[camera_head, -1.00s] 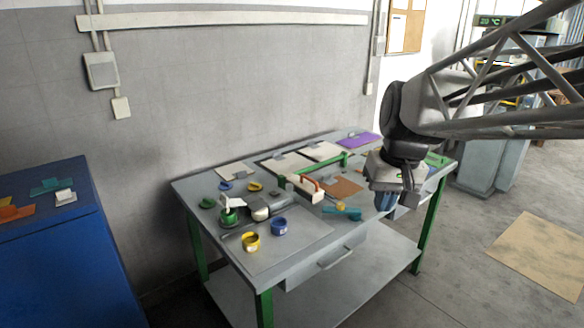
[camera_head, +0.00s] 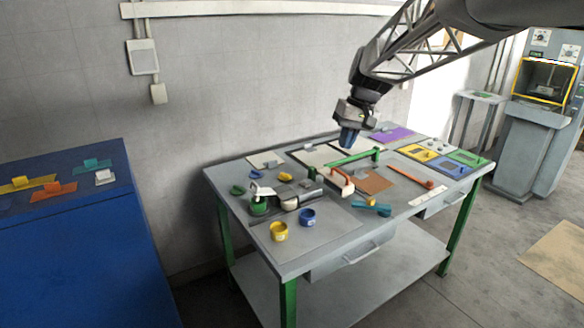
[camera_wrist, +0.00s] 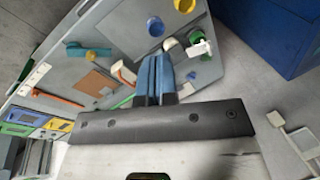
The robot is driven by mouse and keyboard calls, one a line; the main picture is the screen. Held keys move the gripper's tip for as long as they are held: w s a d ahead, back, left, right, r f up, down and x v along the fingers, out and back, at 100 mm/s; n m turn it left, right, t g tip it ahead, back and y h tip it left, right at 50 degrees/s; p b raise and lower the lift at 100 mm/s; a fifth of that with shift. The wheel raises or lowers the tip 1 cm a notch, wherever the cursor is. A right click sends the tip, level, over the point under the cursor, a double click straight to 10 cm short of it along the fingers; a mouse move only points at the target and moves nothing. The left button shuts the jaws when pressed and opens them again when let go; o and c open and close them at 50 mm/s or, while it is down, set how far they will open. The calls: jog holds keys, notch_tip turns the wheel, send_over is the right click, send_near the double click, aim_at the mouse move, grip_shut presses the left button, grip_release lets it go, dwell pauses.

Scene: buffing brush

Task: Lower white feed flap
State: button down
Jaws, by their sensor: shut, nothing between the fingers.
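The white feed flap (camera_head: 262,190) appears to be the small white piece standing raised and tilted above a green round cup (camera_head: 258,208), at the left part of the workbench. In the wrist view a white piece (camera_wrist: 199,48) shows beside the green cup (camera_wrist: 196,36), to the right of my fingers. My gripper (camera_head: 348,138) has blue fingers and hangs above the back of the bench, to the right of the flap and apart from it. The fingers (camera_wrist: 155,76) are shut and empty.
A grey and white roller unit (camera_head: 290,193) is next to the green cup. A yellow cup (camera_head: 279,231) and a blue cup (camera_head: 308,217) stand in front. A green bar (camera_head: 350,157) and a red-and-white piece (camera_head: 340,181) lie below my gripper. A blue cabinet (camera_head: 80,240) stands left.

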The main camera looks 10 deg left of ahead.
jog(key=w+a+f+n+g, duration=0.1)
jog(key=w+a+f+n, duration=0.1)
jog(key=w+a+f, duration=0.3)
jog(key=w+a+f+n+g+y, duration=0.1)
jog(key=w+a+f, duration=0.5)
jog(key=w+a, duration=0.8)
jog(key=a+n+g, duration=0.1)
jog(key=a, duration=0.4)
jog(key=shift+a+y, duration=0.2)
jog(key=shift+y, duration=0.1)
jog(key=shift+f, duration=0.15)
send_near(251, 191)
jog(key=x, duration=0.4)
jog(key=shift+w+d+f, duration=0.1)
jog(key=shift+f, duration=0.05)
jog(key=shift+s+a+f+t+h, duration=0.65)
jog(key=shift+f+t+h, duration=0.05)
jog(key=shift+t+h, duration=0.2)
jog(key=shift+s+a+f, duration=0.2)
jog(key=shift+f, duration=0.25)
